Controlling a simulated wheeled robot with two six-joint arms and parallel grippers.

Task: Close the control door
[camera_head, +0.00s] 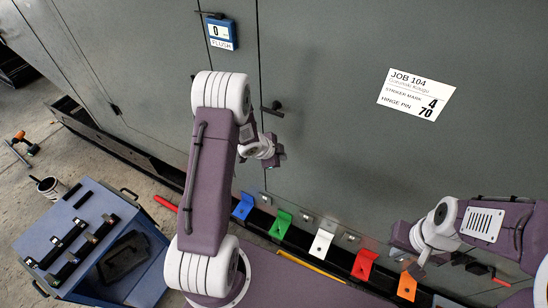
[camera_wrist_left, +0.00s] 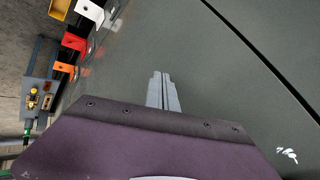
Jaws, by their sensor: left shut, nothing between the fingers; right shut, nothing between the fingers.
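The control door appears to be part of the large grey enclosure front (camera_head: 330,60); a dark upright seam and a black handle (camera_head: 272,109) show on it. I cannot tell which panel is the control door or how far it stands open. My left gripper (camera_head: 276,157) is shut and empty, below the handle in front of the grey panel. In the left wrist view its closed fingers (camera_wrist_left: 163,92) point at the grey surface (camera_wrist_left: 190,50), with a dark seam to the right; contact cannot be told. My right gripper (camera_head: 415,271) is shut and empty, low at the right.
A blue display (camera_head: 221,32) reading 0, marked FLUSH, hangs at the top. A white JOB 104 label (camera_head: 416,91) is on the right panel. Coloured brackets, including a green one (camera_head: 281,224), line the lower edge. A blue cart (camera_head: 90,240) stands at lower left.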

